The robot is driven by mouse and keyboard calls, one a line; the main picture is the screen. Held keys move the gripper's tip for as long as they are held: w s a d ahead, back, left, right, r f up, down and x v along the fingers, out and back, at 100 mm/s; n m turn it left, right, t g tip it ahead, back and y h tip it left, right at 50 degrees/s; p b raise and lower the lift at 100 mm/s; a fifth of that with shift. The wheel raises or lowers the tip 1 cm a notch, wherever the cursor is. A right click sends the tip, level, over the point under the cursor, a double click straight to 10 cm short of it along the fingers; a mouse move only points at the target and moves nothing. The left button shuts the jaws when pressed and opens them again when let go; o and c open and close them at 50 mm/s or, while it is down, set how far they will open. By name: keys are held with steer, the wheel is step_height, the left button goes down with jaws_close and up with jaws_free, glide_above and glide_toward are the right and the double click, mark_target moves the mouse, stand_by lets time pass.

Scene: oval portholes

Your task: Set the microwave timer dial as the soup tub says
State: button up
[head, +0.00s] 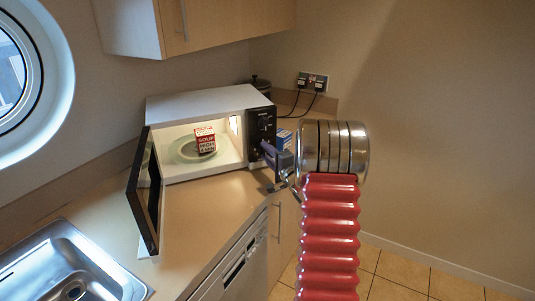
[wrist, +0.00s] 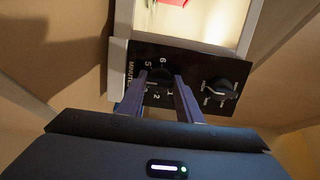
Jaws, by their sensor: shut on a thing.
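The white microwave (head: 215,104) stands on the counter with its door (head: 146,195) open. The red and white soup tub (head: 205,141) stands upright inside it. Its label reads "SOUP HIGH" and a small last line that looks like "4 MIN". The timer dial (wrist: 160,74) is on the black control panel, marked "MINUTES" with numbers around it; 6, 5 and 2 show. My gripper (wrist: 161,84) is shut on this dial, one finger on each side. The dial's pointer is not clear. In the head view my gripper (head: 268,148) reaches the panel's lower part and hides this dial.
A second dial (wrist: 220,89) sits beside the timer dial; it is the upper one in the head view (head: 263,124). A blue and white box (head: 284,138) stands close behind my gripper. The sink (head: 70,268) is at lower left. The counter before the microwave is clear.

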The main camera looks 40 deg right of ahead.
steer(key=shift+s+f, duration=0.1)
steer(key=shift+f, duration=0.3)
steer(key=o, duration=0.8)
steer(key=shift+c, duration=0.2)
steer(key=shift+o, duration=1.3)
steer(key=shift+r, duration=0.25)
steer(key=s+a, duration=0.2)
steer(key=s, duration=1.1)
steer(key=shift+s+a, duration=0.2)
steer(key=shift+a, duration=0.15)
steer(key=shift+f, duration=0.1)
